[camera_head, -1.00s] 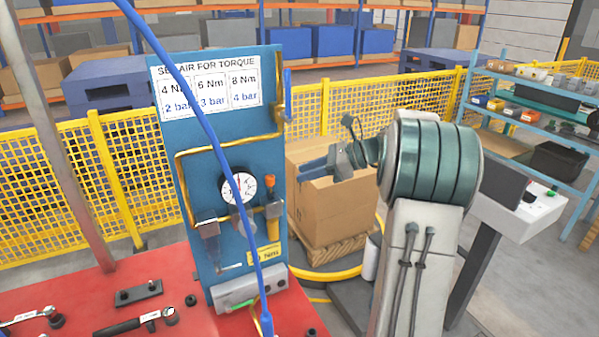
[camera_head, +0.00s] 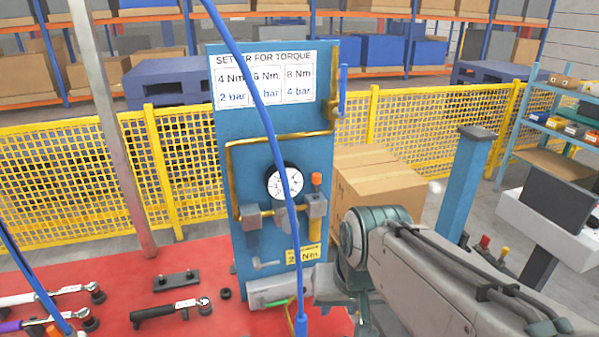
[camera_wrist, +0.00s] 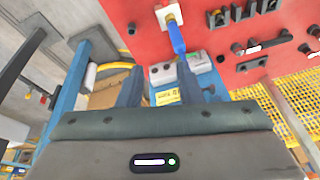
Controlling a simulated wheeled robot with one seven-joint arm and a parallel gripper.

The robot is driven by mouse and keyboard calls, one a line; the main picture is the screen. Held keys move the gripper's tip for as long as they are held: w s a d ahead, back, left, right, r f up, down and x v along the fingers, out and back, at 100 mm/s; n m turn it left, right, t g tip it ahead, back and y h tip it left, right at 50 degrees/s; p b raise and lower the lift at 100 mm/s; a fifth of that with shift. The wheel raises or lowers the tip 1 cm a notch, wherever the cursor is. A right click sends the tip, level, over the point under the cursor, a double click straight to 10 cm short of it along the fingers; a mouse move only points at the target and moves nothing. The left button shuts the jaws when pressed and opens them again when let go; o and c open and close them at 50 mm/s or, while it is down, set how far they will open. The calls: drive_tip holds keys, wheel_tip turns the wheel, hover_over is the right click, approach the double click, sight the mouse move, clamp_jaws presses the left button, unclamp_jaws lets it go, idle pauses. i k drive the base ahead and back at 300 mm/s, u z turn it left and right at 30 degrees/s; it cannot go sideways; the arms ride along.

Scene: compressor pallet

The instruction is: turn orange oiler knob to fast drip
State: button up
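The orange oiler knob (camera_head: 316,179) sits on top of the yellow oiler bowl (camera_head: 315,228), at the right of the pipe on the blue panel (camera_head: 232,125). In the wrist view I cannot make out the knob. My gripper (camera_wrist: 160,72) shows there with its two fingers apart and nothing held between them. A yellow label (camera_wrist: 166,97) on the panel shows beyond the gap. In the head view my wrist is low, in front of the panel's lower right corner, below the knob; the fingertips cannot be made out there.
A round gauge (camera_head: 284,183) sits left of the knob. A blue hose (camera_head: 262,110) hangs in front of the panel. Torque wrenches (camera_head: 172,309) lie on the red table (camera_head: 120,272). A cardboard box (camera_head: 378,188) stands behind right. A grey block (camera_head: 268,292) sits at the panel's foot.

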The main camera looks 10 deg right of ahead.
sight(316, 177)
drive_tip(key=z, duration=1.5)
drive_tip(key=k, duration=0.8)
drive_tip(key=u, duration=0.55)
drive_tip(key=i, duration=0.5)
